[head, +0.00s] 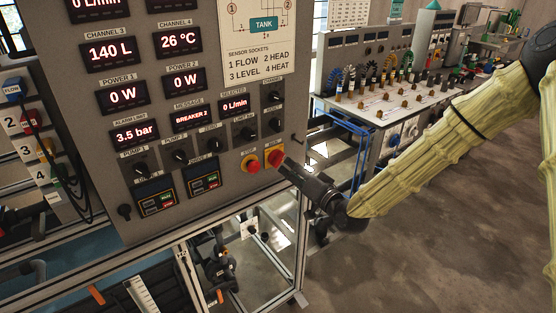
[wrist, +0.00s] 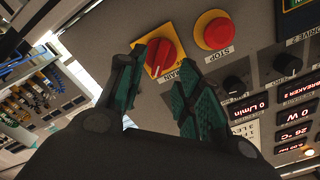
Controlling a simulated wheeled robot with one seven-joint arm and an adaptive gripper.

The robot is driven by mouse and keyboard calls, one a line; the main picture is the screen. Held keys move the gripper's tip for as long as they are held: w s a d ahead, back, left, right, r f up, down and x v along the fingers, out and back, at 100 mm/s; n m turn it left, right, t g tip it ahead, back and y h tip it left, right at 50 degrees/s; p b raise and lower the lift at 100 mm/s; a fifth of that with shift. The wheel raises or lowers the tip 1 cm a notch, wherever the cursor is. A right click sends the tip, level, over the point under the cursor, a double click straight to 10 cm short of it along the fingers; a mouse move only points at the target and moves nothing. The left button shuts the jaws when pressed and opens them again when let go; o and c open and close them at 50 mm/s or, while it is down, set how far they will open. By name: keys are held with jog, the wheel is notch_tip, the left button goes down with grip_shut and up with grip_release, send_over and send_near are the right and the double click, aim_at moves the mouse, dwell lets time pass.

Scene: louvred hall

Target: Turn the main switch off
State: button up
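The main switch is a red rotary knob on a yellow plate marked MAIN. It shows in the wrist view (wrist: 160,56) just beyond my fingertips, and in the head view (head: 275,157) at the lower right of the grey panel. A pale mark runs across the knob, roughly up and down in the wrist view. My gripper (wrist: 159,80) is open, its two green-padded fingers apart with nothing between them. In the head view my gripper (head: 285,167) points at the switch from the right and partly covers its plate. Whether a finger touches the knob I cannot tell.
A red STOP button (wrist: 217,33) sits close beside the switch; it also shows in the head view (head: 250,165). Black knobs (wrist: 234,84) and lit displays (head: 186,117) fill the panel. A bench with cables (head: 390,105) stands behind right. Floor on the right is clear.

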aim_at(281, 161)
jog(key=shift+x, duration=2.7)
jog(key=shift+w, duration=0.1)
jog(key=shift+w+a, duration=0.2)
jog(key=shift+a, duration=0.05)
grip_shut()
